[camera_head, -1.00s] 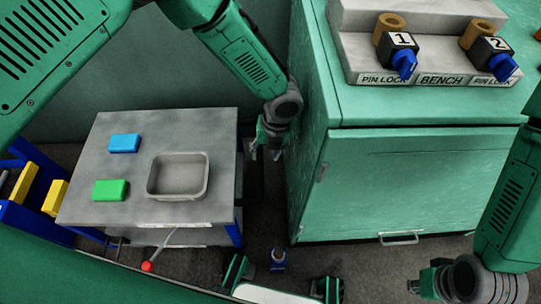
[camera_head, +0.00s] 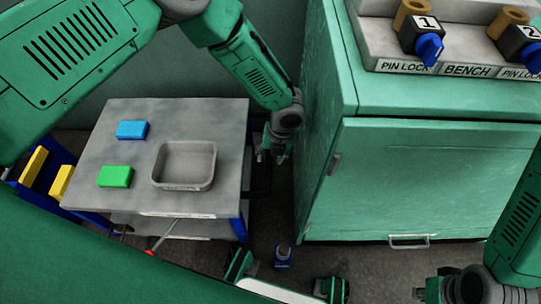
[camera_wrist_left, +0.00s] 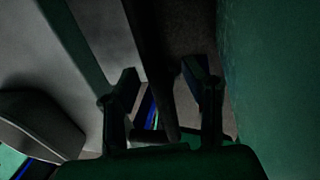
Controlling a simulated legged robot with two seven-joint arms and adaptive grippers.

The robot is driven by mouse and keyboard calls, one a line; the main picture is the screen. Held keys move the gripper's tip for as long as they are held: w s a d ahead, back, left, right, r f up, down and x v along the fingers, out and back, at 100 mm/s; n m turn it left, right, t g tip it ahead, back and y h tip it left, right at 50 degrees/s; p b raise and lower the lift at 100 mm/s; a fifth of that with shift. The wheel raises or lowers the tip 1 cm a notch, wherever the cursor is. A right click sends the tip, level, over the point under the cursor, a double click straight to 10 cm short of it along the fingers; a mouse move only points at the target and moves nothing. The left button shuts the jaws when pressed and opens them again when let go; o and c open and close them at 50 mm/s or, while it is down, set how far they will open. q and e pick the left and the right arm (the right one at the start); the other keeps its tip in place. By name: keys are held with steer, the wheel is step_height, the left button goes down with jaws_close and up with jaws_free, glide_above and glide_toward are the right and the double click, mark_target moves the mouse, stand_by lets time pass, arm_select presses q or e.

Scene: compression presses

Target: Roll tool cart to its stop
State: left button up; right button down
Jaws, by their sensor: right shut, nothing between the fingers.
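The tool cart (camera_head: 225,125) has a grey top and blue legs. It stands left of the green bench cabinet in the head view. A grey tray (camera_head: 184,188), a blue block (camera_head: 132,130) and a green block (camera_head: 115,177) are on it. My left gripper (camera_head: 272,155) is at the cart's right side, in the gap before the cabinet. In the left wrist view its fingers (camera_wrist_left: 162,85) are apart, with a dark bar (camera_wrist_left: 152,50) between them; contact is unclear. My right gripper (camera_head: 428,294) is shut and empty at the bottom right, partly cut off.
The green bench cabinet (camera_head: 420,185) stands to the right, with pin locks 1 (camera_head: 424,40) and 2 (camera_head: 522,45) on top. A blue rack with yellow blocks (camera_head: 34,167) is at the left. A small blue item (camera_head: 282,256) is on the floor.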

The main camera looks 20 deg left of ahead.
mark_target(196, 154)
arm_select(q)
steer(key=shift+a, duration=0.1)
jaws_close()
steer(key=s+a+p, duration=0.1)
steer(key=a+p, duration=0.1)
steer(key=a, duration=0.4)
steer(key=s+a+p, duration=0.2)
steer(key=a, duration=0.4)
steer(key=s+a+p, duration=0.1)
steer(key=s+a, duration=0.1)
steer(key=a, duration=0.4)
steer(key=shift+s+a+r+p, duration=0.1)
steer(key=shift+a+p, duration=0.05)
steer(key=shift+p, duration=0.25)
steer(key=shift+s+a, duration=0.2)
steer(key=shift+a, duration=0.9)
steer(key=shift+o, duration=0.8)
jaws_free()
steer(key=shift+s, duration=0.1)
